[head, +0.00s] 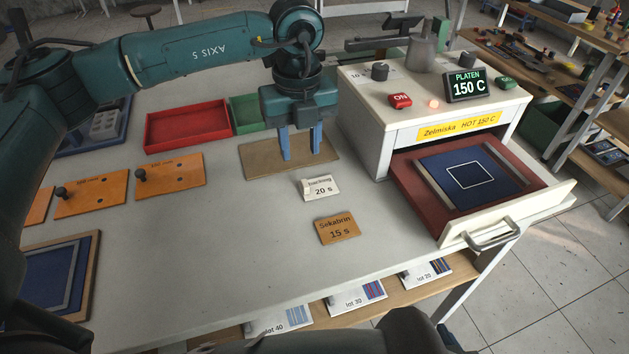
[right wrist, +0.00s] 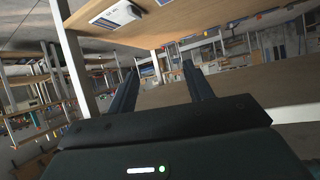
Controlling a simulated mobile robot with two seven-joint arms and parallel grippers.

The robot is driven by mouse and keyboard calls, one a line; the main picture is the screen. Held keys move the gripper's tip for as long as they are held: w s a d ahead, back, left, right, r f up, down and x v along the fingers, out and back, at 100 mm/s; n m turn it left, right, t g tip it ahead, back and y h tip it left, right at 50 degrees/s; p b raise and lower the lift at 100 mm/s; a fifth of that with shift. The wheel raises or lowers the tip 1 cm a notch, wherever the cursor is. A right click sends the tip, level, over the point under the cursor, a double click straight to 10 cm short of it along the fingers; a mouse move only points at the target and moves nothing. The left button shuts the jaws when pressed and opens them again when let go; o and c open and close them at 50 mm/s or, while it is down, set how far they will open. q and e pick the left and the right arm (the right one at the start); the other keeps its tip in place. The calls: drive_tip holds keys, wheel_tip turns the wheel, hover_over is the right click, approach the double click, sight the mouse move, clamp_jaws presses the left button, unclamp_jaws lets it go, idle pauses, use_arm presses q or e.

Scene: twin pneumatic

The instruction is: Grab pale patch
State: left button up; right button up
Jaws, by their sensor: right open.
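I cannot make out a pale patch for certain in either view. My left gripper (head: 301,156) points straight down at the brown board (head: 262,165) on the bench. Its two blue fingers are apart, with nothing visible between them; their tips are at or just above the board. My right gripper (right wrist: 160,80) is open and empty in the right wrist view, with shelving beyond it. The heat press (head: 430,105) reads 150 C. Its drawer (head: 408,185) is pulled out and holds a blue panel (head: 440,164) with a white square outline.
A red tray (head: 187,126) and a green tray (head: 246,112) lie behind the board. Orange plates (head: 170,175) with black knobs lie at left. A white 20 s card (head: 319,188) and an orange-brown 15 s card (head: 338,229) stand in front. A blue framed panel (head: 45,275) lies front left.

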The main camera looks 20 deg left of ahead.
sight(304, 181)
use_arm(q)
drive_tip(key=f, duration=0.4)
drive_tip(key=f+p, duration=0.1)
drive_tip(key=f, duration=0.3)
drive_tip(key=shift+w+d+f, duration=0.15)
drive_tip(key=shift+d+f, duration=0.05)
drive_tip(key=shift+c, duration=0.6)
clamp_jaws()
